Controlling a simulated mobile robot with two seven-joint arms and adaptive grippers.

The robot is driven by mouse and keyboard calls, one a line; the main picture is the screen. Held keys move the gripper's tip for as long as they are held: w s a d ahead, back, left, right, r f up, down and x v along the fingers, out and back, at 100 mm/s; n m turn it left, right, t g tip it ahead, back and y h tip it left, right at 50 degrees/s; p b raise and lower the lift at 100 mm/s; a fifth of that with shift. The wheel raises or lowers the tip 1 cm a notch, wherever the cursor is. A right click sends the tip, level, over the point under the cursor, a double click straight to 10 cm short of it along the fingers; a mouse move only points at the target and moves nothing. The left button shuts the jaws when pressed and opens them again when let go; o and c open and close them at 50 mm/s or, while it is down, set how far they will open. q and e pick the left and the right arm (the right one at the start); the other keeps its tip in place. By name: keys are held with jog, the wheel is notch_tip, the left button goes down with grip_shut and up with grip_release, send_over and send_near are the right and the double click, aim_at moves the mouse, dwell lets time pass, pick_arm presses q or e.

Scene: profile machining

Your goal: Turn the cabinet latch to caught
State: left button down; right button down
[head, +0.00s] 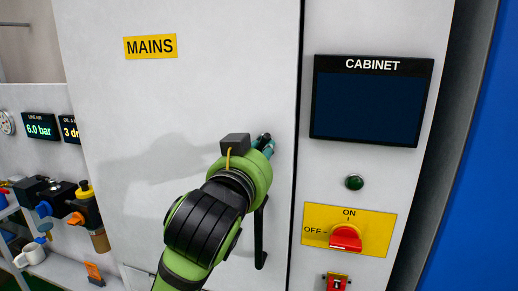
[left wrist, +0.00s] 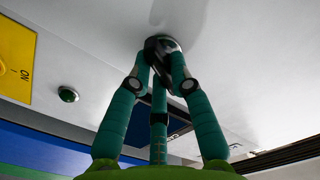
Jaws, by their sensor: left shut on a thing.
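The cabinet latch shows in the head view as a black handle (head: 261,235) on the right part of the white MAINS door. Its visible length hangs nearly straight down; its upper part is hidden behind my left arm. My left gripper (head: 264,141) is at the door near its right edge. In the left wrist view, the teal fingers of my left gripper (left wrist: 161,58) come together around a dark part of the latch (left wrist: 157,43) at a round mount on the door. The fingers hide most of the grip. My right gripper is not in view.
Right of the door seam are a CABINET screen (head: 370,100), a green lamp (head: 354,182) and a red rotary switch (head: 345,238) on a yellow plate. A yellow MAINS label (head: 150,46) is on the door. Gauges and valves (head: 85,205) stand at the left.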

pick_arm(q)
jog(key=shift+s+r+n, duration=0.1)
jog(key=shift+r+n, duration=0.3)
jog(key=shift+r, duration=0.15)
jog(key=n, duration=0.4)
jog(key=shift+p, duration=0.35)
jog(key=c, duration=1.2)
grip_release()
jog(key=shift+o, duration=0.2)
jog(key=shift+s+a+f, duration=0.1)
jog(key=shift+s+a, duration=0.1)
jog(key=shift+s, duration=0.05)
jog(key=shift+s+f, duration=0.1)
jog(key=shift+s, duration=0.25)
jog(key=p+v, duration=0.1)
jog(key=v, duration=0.5)
